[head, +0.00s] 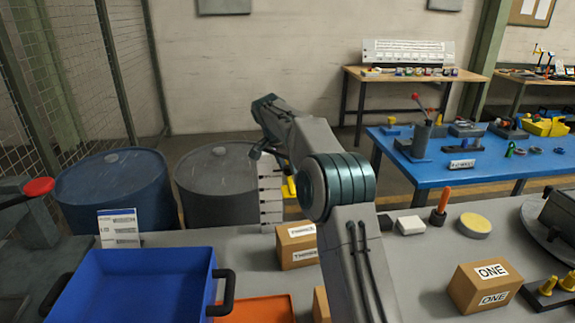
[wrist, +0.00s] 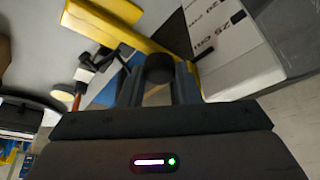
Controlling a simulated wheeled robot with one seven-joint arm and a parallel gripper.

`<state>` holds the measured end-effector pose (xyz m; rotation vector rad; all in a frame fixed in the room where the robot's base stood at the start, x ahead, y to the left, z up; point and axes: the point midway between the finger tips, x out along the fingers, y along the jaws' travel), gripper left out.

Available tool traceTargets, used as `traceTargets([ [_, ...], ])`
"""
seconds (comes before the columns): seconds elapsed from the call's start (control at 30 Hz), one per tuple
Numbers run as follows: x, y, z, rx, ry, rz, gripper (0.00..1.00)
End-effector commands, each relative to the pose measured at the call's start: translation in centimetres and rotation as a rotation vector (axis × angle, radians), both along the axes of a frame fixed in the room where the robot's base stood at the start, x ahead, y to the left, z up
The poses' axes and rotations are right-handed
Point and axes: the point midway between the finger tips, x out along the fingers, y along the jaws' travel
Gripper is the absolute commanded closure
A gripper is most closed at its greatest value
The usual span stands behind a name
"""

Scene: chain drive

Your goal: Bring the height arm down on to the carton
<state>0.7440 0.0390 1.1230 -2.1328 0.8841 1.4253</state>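The height arm is a yellow bar (wrist: 150,38) with a black knob (wrist: 160,68), seen close in the wrist view. It runs beside a white scale board (wrist: 222,40) marked 20 cm and 25 cm. In the head view a striped scale post (head: 271,198) stands behind my forearm, with a bit of yellow (head: 291,187) beside it. My gripper (wrist: 160,80) has one finger on each side of the knob, close against it; my arm hides it in the head view. Cartons marked THREE (head: 297,247) and ONE (head: 485,287) stand on the grey bench. Any carton under the bar is hidden.
A blue tray (head: 135,290) is at the front left, with an orange tray (head: 255,310) beside it. Another carton (head: 321,303) is partly behind my arm. A white block (head: 410,225) and a yellow-topped disc (head: 475,224) lie to the right. Drums (head: 115,190) stand beyond the bench.

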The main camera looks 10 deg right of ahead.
Motion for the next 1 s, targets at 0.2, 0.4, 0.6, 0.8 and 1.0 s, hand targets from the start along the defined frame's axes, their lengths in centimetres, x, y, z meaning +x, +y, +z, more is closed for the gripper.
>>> traceTargets([
  [0.2,0.0,0.1,-1.9,0.0,0.0,0.001,1.0],
  [0.4,0.0,0.1,-6.1,-0.001,0.001,0.001,1.0],
  [0.6,0.0,0.1,-10.2,-0.001,0.003,0.001,1.0],
  [0.8,0.0,0.0,-13.8,0.0,0.002,0.001,1.0],
  [1.0,0.0,0.0,-15.1,0.001,0.001,0.0,1.0],
])
